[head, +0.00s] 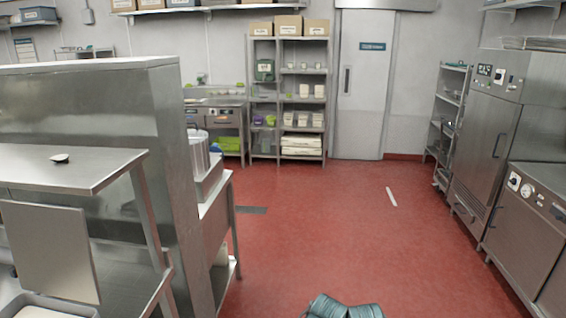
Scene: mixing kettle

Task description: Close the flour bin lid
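An open-topped bin (72,313) with a pale rim shows at the bottom left edge, mostly cut off by the frame. A flat grey metal panel (50,252) stands nearly upright just above and behind it and looks like its raised lid. I cannot see a label, so I cannot tell for sure that this is the flour bin. Neither of my grippers is in view.
A tall steel partition (150,100) rises behind. Steel cabinets (492,130) line the right.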

